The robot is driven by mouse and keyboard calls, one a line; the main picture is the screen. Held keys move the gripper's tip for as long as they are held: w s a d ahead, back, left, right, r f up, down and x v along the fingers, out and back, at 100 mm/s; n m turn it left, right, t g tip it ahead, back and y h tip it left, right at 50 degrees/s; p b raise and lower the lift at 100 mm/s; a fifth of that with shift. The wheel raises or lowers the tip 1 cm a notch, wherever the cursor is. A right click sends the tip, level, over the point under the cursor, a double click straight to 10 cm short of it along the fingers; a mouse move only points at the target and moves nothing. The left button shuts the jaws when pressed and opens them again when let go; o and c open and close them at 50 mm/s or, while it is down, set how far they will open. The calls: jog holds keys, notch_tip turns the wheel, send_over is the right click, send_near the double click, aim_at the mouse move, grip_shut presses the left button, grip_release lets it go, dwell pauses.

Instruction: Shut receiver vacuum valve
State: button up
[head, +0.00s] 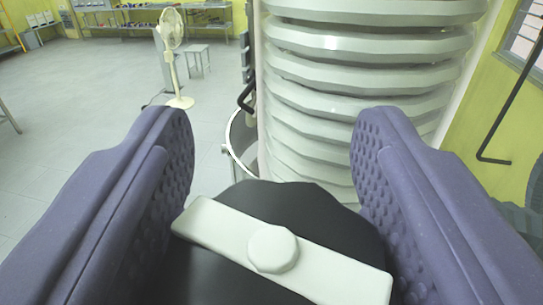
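A white bar handle (335,270) with a round hub (273,249) lies across a black rounded body (290,198) at the bottom middle of the head view. It looks like a valve handle, but no label shows which valve it is. The bar slants down from left to right. My gripper (272,140) is open, its two purple dimpled fingers wide apart on either side of the bar and black body. The bar's ends come close to the fingers; I cannot tell whether they touch. The lower part of the black body is cut off by the frame.
A large white ribbed column (365,85) stands just beyond the fingers. A round metal rim (234,150) and a black fitting (246,97) are at its left. A bent black pipe (510,110) runs at right. A fan (172,50) and stool (196,57) stand on open floor at far left.

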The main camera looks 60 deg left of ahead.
jog(key=shift+b, duration=0.35)
jog(key=m+t+h+b, duration=0.1)
jog(key=m+t+b, duration=0.1)
jog(key=shift+w+d+f+t+h+b, duration=0.1)
jog(key=shift+f+t+h+b, duration=0.2)
jog(key=shift+h+b, duration=0.1)
jog(key=m+t+h+b, duration=0.1)
jog(key=b, duration=0.2)
jog(key=shift+f, duration=0.1)
jog(key=m+t+h+b, duration=0.1)
jog(key=b, duration=0.3)
jog(key=m+t+h+b, duration=0.1)
jog(key=b, duration=0.3)
jog(key=h+b, duration=0.1)
jog(key=b, duration=0.3)
jog(key=shift+w+d+f+m+t, duration=0.15)
jog(key=shift+w+d+m+t, duration=0.15)
jog(key=shift+m+t, duration=0.1)
jog(key=m+h+b, duration=0.1)
jog(key=b, duration=0.3)
jog(key=shift+t+h+b, duration=0.4)
jog(key=h+b, duration=0.1)
jog(key=b, duration=0.2)
jog(key=shift+m+t, duration=0.3)
jog(key=shift+m, duration=0.1)
jog(key=h+b, duration=0.1)
jog(key=r+m+h+b, duration=0.1)
jog(key=shift+d+t+b, duration=0.1)
jog(key=shift+t+b, duration=0.3)
jog(key=shift+m+h, duration=0.4)
